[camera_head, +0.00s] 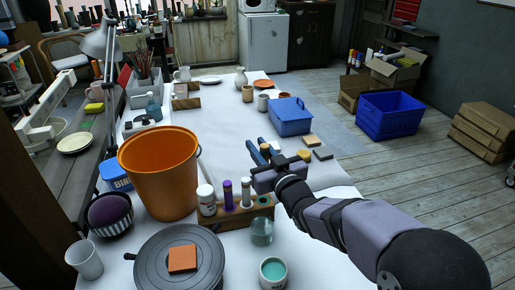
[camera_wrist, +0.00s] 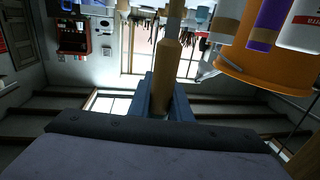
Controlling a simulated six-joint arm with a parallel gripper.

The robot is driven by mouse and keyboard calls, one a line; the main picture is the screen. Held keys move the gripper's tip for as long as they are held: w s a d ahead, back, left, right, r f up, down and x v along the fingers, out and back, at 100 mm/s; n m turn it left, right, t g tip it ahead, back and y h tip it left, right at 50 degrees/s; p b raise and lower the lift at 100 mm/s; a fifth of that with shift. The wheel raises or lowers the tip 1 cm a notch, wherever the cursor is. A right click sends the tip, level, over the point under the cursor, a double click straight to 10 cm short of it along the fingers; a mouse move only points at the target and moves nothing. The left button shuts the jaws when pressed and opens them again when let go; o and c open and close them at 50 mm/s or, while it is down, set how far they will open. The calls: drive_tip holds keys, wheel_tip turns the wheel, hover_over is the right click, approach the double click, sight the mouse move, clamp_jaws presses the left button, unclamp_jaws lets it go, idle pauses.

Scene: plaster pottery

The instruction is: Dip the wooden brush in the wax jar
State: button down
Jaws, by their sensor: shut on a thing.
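My gripper (camera_head: 265,147) is over the white table, its blue fingers closed around a tan wooden brush handle. In the wrist view my gripper (camera_wrist: 167,98) is shut on the wooden brush (camera_wrist: 165,72), which runs up the picture with a grey part at the top edge. In the head view only a small bit of the handle shows between the fingers. The wax jar is not clearly marked: a white jar with teal contents (camera_head: 273,271) and a clear glass jar (camera_head: 261,233) stand near the front, both apart from the gripper.
A wooden rack (camera_head: 235,219) holds a white bottle (camera_head: 206,199), a purple bottle (camera_head: 228,194) and other containers. An orange bucket (camera_head: 160,168) stands left of it. A grey banding wheel (camera_head: 160,271) carries an orange tile (camera_head: 182,258). A blue bin (camera_head: 290,117) stands beyond the gripper.

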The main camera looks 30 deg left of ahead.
drive_tip(key=d+r+m+t+h+p, duration=0.2)
drive_tip(key=d+m+h+p, duration=0.15)
drive_tip(key=d+p, duration=0.75)
drive_tip(key=d+r+m+t+h+p, duration=0.1)
drive_tip(key=d+r+m+h+p, duration=0.2)
drive_tip(key=d+p, duration=0.75)
drive_tip(key=d+r+m+t+h+p, duration=0.2)
drive_tip(key=d+h+p, duration=0.4)
drive_tip(key=d, duration=0.9)
drive_tip(key=s+a+f+n+g+y+p, duration=0.1)
drive_tip(key=s+a+f+n+g+y, duration=0.1)
drive_tip(key=s+a, duration=0.3)
drive_tip(key=s+a+f+n+g+y, duration=0.2)
drive_tip(key=s+a+f+n+y, duration=0.1)
drive_tip(key=a, duration=0.9)
drive_tip(key=s+a+f+n+g+y+p, duration=0.1)
drive_tip(key=s+a+f+n+g+y, duration=0.2)
drive_tip(key=a, duration=0.6)
drive_tip(key=s+f+y, duration=0.2)
drive_tip(key=s+f, duration=0.1)
drive_tip(key=s, duration=0.1)
drive_tip(key=shift+a+p, duration=0.3)
drive_tip(key=shift+f, duration=0.15)
wheel_tip(320, 180, down, 7)
drive_tip(key=b, duration=0.6)
drive_tip(key=shift+f, duration=0.15)
